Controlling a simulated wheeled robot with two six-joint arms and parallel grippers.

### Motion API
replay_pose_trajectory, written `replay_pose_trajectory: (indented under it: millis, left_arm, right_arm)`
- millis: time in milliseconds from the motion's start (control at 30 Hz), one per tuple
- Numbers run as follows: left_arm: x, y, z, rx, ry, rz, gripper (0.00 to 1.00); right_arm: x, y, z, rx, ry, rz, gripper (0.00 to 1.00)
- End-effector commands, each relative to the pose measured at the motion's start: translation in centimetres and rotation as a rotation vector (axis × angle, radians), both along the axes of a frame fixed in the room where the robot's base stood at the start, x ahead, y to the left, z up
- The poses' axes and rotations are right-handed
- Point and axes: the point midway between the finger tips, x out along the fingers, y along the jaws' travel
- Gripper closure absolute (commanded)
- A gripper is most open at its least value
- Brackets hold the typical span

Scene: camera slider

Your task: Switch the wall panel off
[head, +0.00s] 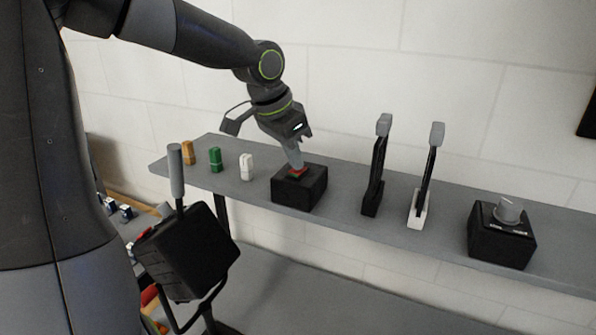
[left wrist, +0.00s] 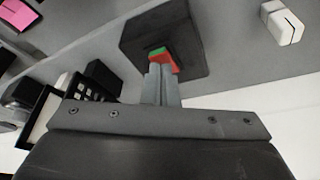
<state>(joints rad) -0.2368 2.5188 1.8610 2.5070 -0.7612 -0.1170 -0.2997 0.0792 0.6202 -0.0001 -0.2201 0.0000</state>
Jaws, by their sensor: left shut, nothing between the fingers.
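A black box (head: 299,196) with a small red and green switch (head: 297,171) on top sits on the grey shelf. My left gripper (head: 295,164) is shut and empty, pointing down with its fingertips at the switch. In the left wrist view the fingertips (left wrist: 160,72) are right at the red part (left wrist: 172,63), beside the green part (left wrist: 157,51); whether they press on it I cannot tell. A dark flat thing (head: 589,112) on the wall is cut off by the right picture edge; its face is mostly hidden. My right gripper is out of view.
On the shelf (head: 340,185) stand orange (head: 188,152), green (head: 215,160) and white (head: 246,167) small pieces, a black-based lever (head: 377,165), a white-based lever (head: 427,175) and a knob box (head: 501,236). A black lever box (head: 187,252) is in front at left.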

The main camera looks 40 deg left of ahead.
Motion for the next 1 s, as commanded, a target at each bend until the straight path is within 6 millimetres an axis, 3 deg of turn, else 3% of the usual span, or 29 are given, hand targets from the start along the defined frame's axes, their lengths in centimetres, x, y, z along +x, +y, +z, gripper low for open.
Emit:
replay_pose_trajectory:
  millis: [500,867,1000]
  left_arm:
    - [0.0,0.0,-0.7,0.0,0.0,0.0,1.0]
    - [0.0,0.0,2.1,0.0,0.0,0.0,1.0]
    - [0.0,0.0,2.9,0.002,-0.001,0.0,1.0]
  right_arm:
    - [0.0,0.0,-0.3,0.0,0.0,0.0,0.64]
    - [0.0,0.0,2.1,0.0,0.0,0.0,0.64]
    - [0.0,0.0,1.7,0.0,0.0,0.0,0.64]
